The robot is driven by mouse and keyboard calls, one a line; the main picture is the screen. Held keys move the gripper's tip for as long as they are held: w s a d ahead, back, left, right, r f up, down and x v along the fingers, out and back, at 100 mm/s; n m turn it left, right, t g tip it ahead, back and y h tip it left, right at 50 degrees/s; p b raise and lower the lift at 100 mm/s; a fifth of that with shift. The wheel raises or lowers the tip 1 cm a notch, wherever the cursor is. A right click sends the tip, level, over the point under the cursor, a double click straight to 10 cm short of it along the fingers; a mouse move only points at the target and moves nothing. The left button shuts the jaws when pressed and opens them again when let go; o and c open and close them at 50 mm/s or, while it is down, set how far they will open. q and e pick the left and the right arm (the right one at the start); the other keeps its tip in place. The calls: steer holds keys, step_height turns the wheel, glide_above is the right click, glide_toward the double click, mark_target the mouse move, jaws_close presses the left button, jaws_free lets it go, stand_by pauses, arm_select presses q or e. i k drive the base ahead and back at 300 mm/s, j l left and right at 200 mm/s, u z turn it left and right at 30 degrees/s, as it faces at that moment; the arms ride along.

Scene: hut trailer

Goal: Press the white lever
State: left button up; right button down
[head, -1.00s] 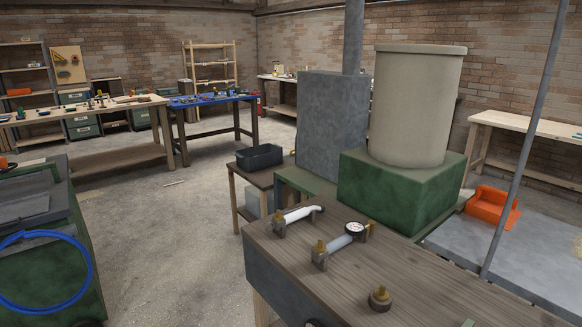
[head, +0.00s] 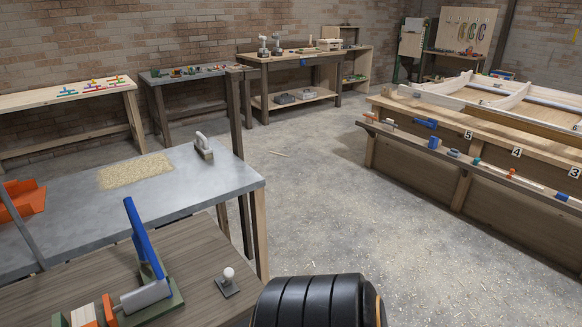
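A small lever with a round white knob (head: 229,274) stands on a grey base plate on the dark wooden bench top (head: 190,255), near its right edge at the bottom of the head view. The knob looks upright above its base. To its left is a green-based device with a raised blue handle (head: 143,235) and a grey cylinder. A black ribbed part of my own arm fills the bottom middle, just right of the white-knobbed lever and apart from it in the picture. Neither of my grippers shows.
A grey-topped table (head: 190,190) with a pile of shavings (head: 135,171) and a brush (head: 203,147) stands behind the bench. An orange object (head: 22,200) lies at its left. Open concrete floor (head: 310,215) lies to the right, before a long wooden workbench (head: 460,180).

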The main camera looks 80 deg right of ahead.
mark_target(228, 273)
steer(key=k+j+z, duration=0.1)
steer(key=z, duration=1.8)
